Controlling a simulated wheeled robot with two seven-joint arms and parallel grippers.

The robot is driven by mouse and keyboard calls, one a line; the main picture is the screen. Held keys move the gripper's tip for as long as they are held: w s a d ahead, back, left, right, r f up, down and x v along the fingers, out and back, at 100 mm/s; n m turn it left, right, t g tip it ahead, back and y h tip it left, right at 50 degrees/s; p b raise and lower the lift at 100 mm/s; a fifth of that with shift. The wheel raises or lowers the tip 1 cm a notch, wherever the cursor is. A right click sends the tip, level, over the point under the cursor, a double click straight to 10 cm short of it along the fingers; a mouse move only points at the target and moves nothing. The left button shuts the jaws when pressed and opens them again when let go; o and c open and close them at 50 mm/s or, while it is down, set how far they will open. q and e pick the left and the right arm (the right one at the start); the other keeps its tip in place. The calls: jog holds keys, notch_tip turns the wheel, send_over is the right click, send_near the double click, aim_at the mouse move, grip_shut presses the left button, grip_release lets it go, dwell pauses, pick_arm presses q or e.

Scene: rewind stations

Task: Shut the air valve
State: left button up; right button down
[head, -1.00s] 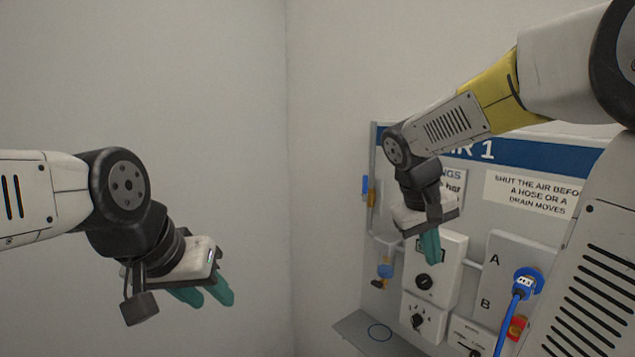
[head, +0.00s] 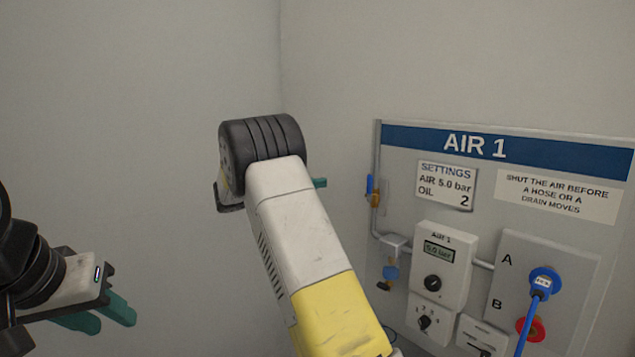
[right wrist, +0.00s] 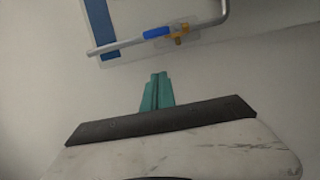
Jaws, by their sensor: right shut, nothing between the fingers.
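The air valve, with a blue lever (head: 370,185) and brass body (head: 376,199), sits on the vertical pipe at the left edge of the AIR 1 panel. Its lever lies roughly along the pipe. In the right wrist view the blue lever (right wrist: 158,32) and brass body (right wrist: 180,40) show beyond the fingertips, with a gap between. My right gripper (right wrist: 157,80) is shut and empty. In the head view only a teal fingertip (head: 320,183) shows, left of the valve; my arm hides the rest. My left gripper (head: 108,316) is open and empty at lower left.
The AIR 1 panel (head: 400,138) carries a settings card (head: 446,186), a regulator box with display (head: 440,265), a dial box (head: 428,320), and a blue hose (head: 530,320) at port A. A red fitting (head: 537,330) is at B. Bare wall lies left of the panel.

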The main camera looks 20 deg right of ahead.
aim_at(369, 189)
jog(key=shift+w+a, duration=0.1)
jog(key=shift+a, duration=0.05)
jog(key=s+d, duration=0.2)
jog(key=d, duration=0.9)
jog(key=shift+d, duration=0.3)
jog(key=shift+s, duration=0.1)
